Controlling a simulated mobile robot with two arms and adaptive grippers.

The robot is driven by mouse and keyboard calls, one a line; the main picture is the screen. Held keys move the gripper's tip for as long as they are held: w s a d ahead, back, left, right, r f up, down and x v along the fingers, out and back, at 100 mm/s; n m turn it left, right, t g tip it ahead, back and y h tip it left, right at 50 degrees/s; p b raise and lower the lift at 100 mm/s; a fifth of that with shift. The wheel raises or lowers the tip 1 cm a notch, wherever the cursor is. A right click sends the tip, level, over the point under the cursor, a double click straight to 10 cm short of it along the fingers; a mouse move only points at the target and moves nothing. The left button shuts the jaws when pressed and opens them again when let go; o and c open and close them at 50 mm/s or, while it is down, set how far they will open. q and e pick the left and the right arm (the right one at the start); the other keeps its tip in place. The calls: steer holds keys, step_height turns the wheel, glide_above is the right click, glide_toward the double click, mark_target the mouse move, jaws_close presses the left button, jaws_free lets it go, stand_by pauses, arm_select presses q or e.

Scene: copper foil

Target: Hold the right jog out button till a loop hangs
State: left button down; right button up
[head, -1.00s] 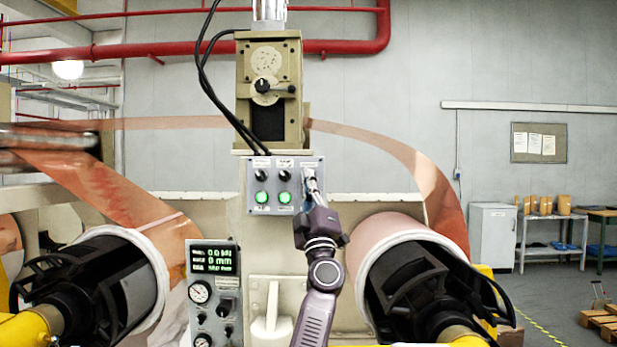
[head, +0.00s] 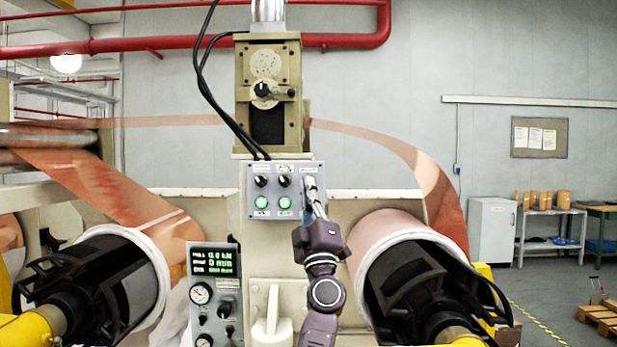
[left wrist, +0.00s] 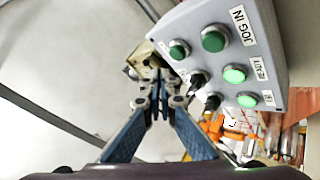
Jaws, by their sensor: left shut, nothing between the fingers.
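The grey control panel (head: 252,178) faces me at the centre of the head view, with black knobs and lit green lamps. My left gripper (head: 309,184) is in front of its right-hand column, fingers pointing up, and hides the buttons there. In the left wrist view the fingers (left wrist: 157,78) are shut with nothing between them. That view shows a dark green button (left wrist: 214,40) beside a "JOG IN" label and another dark green button (left wrist: 179,50) whose label I cannot read. The fingertips appear beside the second button; contact cannot be told. My right gripper is out of view.
A copper strip (head: 385,139) arcs from the beige unit (head: 287,60) to the right roll (head: 385,233). Another strip (head: 110,195) runs to the left roll. A gauge box (head: 229,255) with a display reading 0 mm stands below the panel. Black cables hang left of the unit.

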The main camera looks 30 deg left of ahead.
arm_select(q)
steer(key=s, duration=0.1)
steer(key=s+d+p, duration=0.1)
steer(key=s+p, duration=0.1)
steer(key=shift+d+r, duration=0.1)
steer(key=shift+d, duration=0.2)
stand_by(0.3)
